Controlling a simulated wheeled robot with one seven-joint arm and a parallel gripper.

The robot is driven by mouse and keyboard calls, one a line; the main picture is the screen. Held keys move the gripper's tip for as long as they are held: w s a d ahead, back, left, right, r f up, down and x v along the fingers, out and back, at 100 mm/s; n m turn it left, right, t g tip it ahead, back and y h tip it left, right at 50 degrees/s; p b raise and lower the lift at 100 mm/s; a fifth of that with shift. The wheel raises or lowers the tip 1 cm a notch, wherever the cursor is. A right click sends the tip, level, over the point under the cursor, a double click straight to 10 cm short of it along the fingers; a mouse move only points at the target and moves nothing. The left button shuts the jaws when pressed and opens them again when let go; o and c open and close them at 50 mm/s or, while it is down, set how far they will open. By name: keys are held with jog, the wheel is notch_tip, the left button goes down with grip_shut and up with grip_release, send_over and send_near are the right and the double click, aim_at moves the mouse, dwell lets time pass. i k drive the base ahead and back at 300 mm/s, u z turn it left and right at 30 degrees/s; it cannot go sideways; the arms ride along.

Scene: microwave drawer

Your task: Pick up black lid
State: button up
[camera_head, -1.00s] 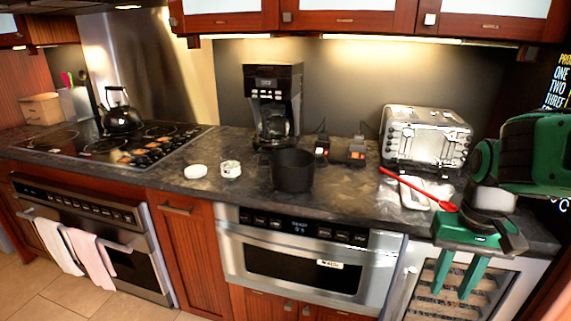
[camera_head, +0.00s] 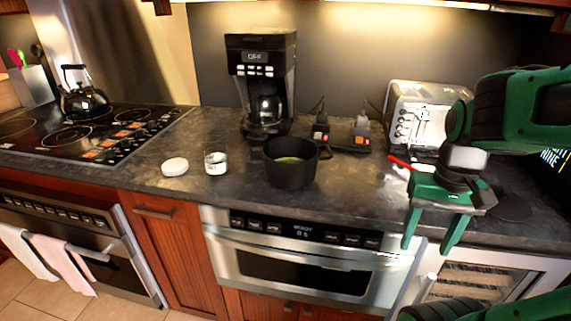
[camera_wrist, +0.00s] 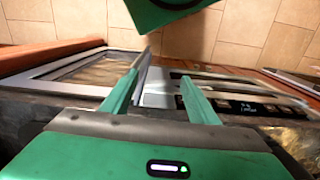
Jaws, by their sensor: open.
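A flat dark round shape (camera_head: 512,207) lies on the counter at the right in the head view, just right of my gripper. It may be the black lid, but it is dark on dark and I cannot be sure. My gripper (camera_head: 428,246) is open and empty, fingers pointing down near the counter's front edge, above the glass-fronted cooler. In the wrist view the open fingers (camera_wrist: 161,75) have nothing between them. The black pot (camera_head: 291,172) stands uncovered on the counter with something green inside. No lid can be made out in the wrist view.
A white disc (camera_head: 174,166) and a small glass jar (camera_head: 216,163) sit left of the pot. The coffee maker (camera_head: 263,85) and toaster (camera_head: 420,112) stand behind. A red utensil (camera_head: 402,162) is partly hidden by my gripper. The microwave drawer (camera_head: 310,255) is shut below the counter.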

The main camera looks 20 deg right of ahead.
aim_at(510, 207)
jog(key=z, duration=0.75)
jog(key=i, duration=0.2)
jog(key=z, duration=0.35)
